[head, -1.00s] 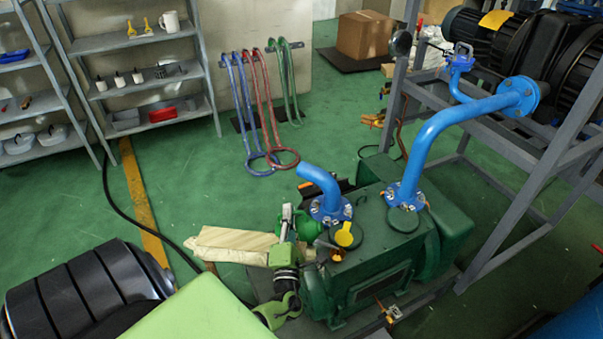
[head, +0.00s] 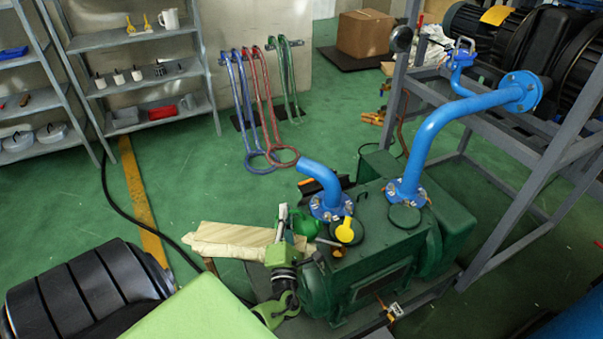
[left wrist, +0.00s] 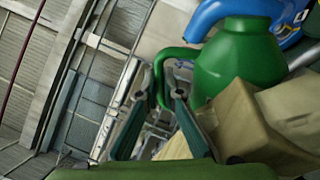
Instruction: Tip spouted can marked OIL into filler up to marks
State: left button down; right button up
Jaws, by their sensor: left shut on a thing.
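A green can (head: 306,223) is partly hidden behind my left gripper (head: 287,235) in the head view. In the left wrist view the can (left wrist: 240,65) shows a round shoulder and a curved handle. My left gripper (left wrist: 162,95) is shut on the can at its handle side. I cannot read any OIL marking. The dark green pump (head: 375,250) stands just right of the can. A yellow piece (head: 345,231) and a small orange-brown fitting (head: 337,252) show on its top near the can. I cannot tell which part is the filler, nor see level marks.
Blue pipes (head: 432,135) rise from the pump's top. A grey steel frame (head: 520,225) stands right of it. A beige wrapped bundle (head: 230,240) lies left of the can. Shelves (head: 130,45) stand at the back left. The green floor between is mostly clear.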

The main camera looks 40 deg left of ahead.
pick_arm(q)
jog(key=s+a+f+n+g+b, duration=0.1)
jog(key=a+f+n+b, duration=0.1)
jog(key=f+n+b, duration=0.2)
jog(key=s+a+f+n+b, duration=0.2)
jog(key=f+n+b, duration=0.3)
jog(key=f+b, duration=0.3)
jog(key=shift+s+a+f+g, duration=0.15)
jog(key=shift+a+f+g, duration=0.2)
jog(key=shift+f, duration=0.3)
jog(key=f+n+b, duration=0.1)
jog(key=d+f+n+b, duration=0.1)
jog(key=n, duration=0.1)
jog(key=w+f+n+g+b, duration=0.1)
jog(key=n, duration=0.1)
jog(key=shift+w+d, duration=0.1)
jog(key=shift+d, duration=0.2)
dwell(0.4)
